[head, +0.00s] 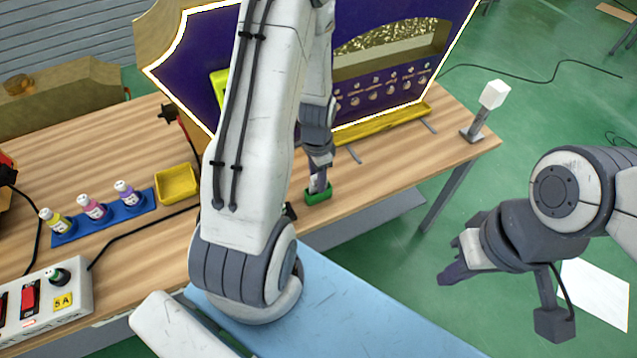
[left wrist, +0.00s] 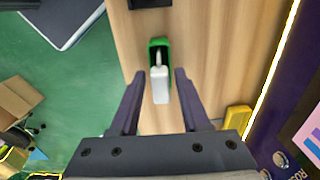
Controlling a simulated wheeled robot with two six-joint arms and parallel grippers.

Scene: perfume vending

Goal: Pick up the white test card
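The white test card (left wrist: 160,88) stands in a small green holder (left wrist: 158,43) on the wooden table. The green holder also shows in the head view (head: 318,194) near the table's front edge. My left gripper (left wrist: 159,74) is open, with one finger on each side of the card and a gap on both sides. In the head view my left gripper (head: 319,178) points down at the holder and hides the card. My right gripper (head: 449,261) is open and empty, out beyond the table's front edge at the right.
A purple vending display (head: 400,88) stands behind the holder, with a yellow ledge (head: 385,124) below. A yellow tray (head: 176,184) and a blue rack (head: 140,208) with small bottles are left. A white cube on a stand (head: 494,95) is at the right corner.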

